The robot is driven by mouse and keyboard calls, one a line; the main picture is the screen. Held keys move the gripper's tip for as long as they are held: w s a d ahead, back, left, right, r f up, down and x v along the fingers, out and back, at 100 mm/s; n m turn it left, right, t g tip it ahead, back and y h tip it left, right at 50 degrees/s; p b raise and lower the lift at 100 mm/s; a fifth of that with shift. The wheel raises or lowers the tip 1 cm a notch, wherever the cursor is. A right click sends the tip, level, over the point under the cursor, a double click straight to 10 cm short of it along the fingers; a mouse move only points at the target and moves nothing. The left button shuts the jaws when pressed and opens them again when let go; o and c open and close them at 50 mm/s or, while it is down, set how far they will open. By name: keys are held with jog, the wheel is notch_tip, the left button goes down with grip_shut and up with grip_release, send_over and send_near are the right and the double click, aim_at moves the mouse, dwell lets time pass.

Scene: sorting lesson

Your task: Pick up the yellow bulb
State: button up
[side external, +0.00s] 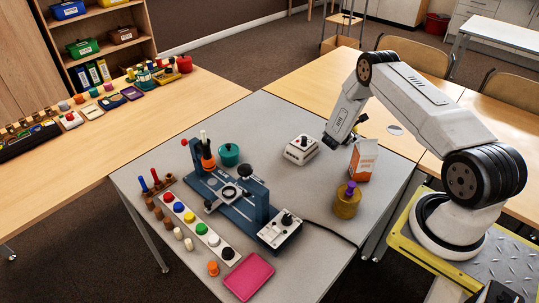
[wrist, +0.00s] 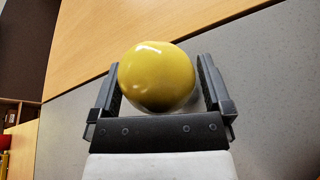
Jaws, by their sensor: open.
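The yellow bulb (wrist: 157,77) is round and glossy in the wrist view. It sits between the two dark fingers of my gripper (wrist: 159,64), which are spread on either side of it. The jaws are open; I cannot tell whether either finger touches the bulb. A pale part shows just below it, partly hidden by the gripper. In the side view my wrist hangs low over the back right of the grey table, and the fingers and bulb are mostly hidden there.
On the grey table (side external: 300,228), a white box with a black knob (side external: 301,149), an orange-and-white carton (side external: 363,160) and an amber jar (side external: 347,202) stand near my wrist. A blue apparatus (side external: 228,200), a teal pot (side external: 229,154) and a pink tray (side external: 249,276) are further left.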

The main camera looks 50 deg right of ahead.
jog(key=c, duration=0.7)
jog(key=shift+r, duration=0.15)
jog(key=shift+r, duration=4.85)
